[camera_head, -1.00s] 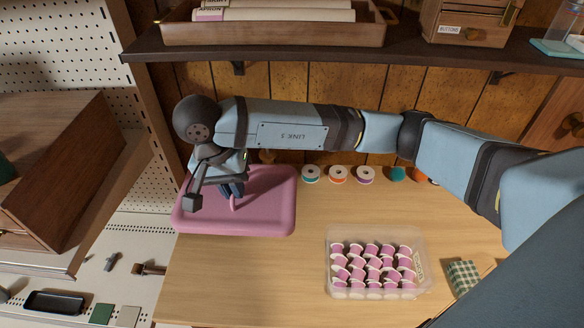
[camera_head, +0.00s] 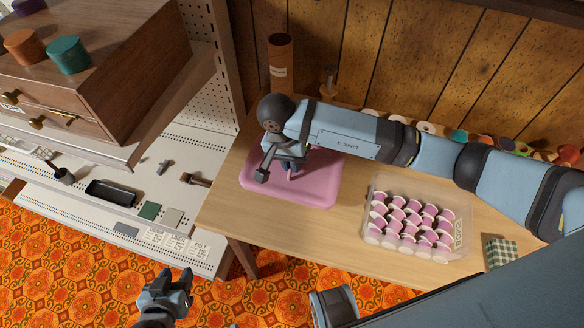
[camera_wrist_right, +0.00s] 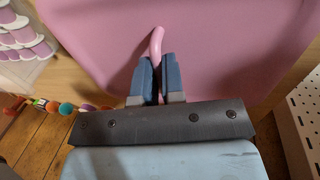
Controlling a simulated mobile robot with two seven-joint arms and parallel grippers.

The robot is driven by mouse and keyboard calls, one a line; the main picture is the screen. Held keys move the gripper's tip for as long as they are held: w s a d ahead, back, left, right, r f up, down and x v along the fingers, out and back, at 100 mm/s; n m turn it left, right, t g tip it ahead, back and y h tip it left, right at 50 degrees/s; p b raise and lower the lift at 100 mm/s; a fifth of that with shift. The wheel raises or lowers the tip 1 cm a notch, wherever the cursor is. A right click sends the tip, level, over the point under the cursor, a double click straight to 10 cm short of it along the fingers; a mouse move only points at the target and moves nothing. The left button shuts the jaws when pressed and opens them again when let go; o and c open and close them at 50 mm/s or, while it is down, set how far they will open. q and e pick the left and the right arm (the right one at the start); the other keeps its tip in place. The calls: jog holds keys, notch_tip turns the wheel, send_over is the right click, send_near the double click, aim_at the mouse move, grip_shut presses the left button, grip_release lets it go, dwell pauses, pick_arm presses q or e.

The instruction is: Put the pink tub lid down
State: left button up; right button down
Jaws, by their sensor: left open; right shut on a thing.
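The pink tub lid (camera_head: 316,190) is a flat rounded rectangle at the left end of the wooden table; it fills much of the right wrist view (camera_wrist_right: 215,55). My right gripper (camera_head: 291,171) is over the lid. In the right wrist view its fingers (camera_wrist_right: 158,82) are shut on the lid's curved pink handle (camera_wrist_right: 156,42). The lid looks level and close to the tabletop; I cannot tell whether it touches. My left gripper (camera_head: 180,288) is open and empty, low over the orange floor, left of the table.
A clear box of pink spools (camera_head: 412,220) stands right of the lid. A green checked pincushion (camera_head: 500,252) is at the far right. Several spools line the table's back, beside a brown cylinder (camera_head: 281,64). A white pegboard unit (camera_head: 185,165) stands left. The table front is clear.

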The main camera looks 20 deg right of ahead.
notch_tip(320, 180, down, 3)
jog(key=shift+f, duration=0.15)
jog(key=shift+f+b, duration=0.15)
jog(key=shift+b, duration=0.15)
jog(key=c, duration=1.2)
grip_release()
jog(key=shift+r, duration=0.2)
